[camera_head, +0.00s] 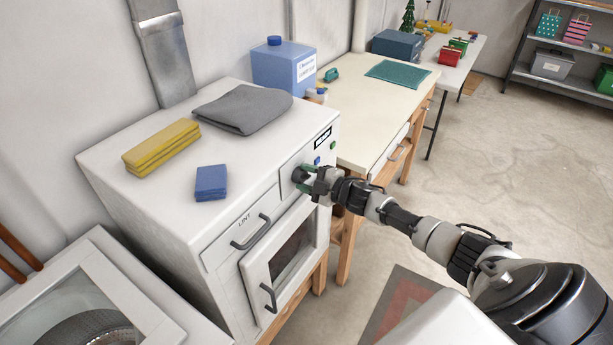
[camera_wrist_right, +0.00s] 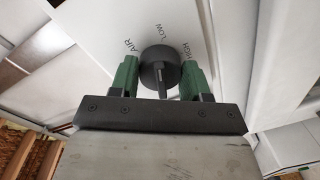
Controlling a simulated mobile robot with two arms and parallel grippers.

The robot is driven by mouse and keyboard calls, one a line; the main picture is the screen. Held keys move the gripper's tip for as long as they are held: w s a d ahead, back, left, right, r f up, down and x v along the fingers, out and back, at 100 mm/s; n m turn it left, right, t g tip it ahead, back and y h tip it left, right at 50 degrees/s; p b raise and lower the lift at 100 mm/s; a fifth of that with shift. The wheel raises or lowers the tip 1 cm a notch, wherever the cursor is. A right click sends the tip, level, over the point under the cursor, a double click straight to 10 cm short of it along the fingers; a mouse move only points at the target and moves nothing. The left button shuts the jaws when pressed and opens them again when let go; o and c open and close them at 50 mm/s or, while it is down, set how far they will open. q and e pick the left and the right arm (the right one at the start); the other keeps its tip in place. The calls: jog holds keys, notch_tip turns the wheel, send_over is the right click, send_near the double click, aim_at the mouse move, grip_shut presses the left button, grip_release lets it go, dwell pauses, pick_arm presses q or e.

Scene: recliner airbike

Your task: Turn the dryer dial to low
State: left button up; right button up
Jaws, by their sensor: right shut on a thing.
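The white dryer (camera_head: 225,225) stands against the wall, and its dark round dial (camera_head: 299,174) is on the front panel at upper right. In the right wrist view the dial (camera_wrist_right: 160,62) sits between the green fingers of my right gripper (camera_wrist_right: 160,80), with a narrow ridge facing me. My right gripper (camera_head: 310,181) reaches the dial from the right and is shut on it. The labels AIR, LOW and HIGH are printed around the dial, with LOW at the top. I cannot tell which label the dial points to. My left gripper is not in view.
On the dryer top lie a grey cloth (camera_head: 243,108), yellow folded cloths (camera_head: 162,148) and a blue stack (camera_head: 211,182). The lint drawer handle (camera_head: 251,232) and door handle (camera_head: 269,298) stick out below the dial. A table (camera_head: 360,134) stands right of the dryer. Floor to the right is open.

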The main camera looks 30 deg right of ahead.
jog(key=shift+m, duration=1)
jog(key=shift+f, duration=0.1)
jog(key=o, duration=0.9)
jog(key=shift+s, duration=0.1)
jog(key=shift+b+v, duration=1.25)
jog(key=shift+v, duration=4.1)
jog(key=shift+d, duration=0.1)
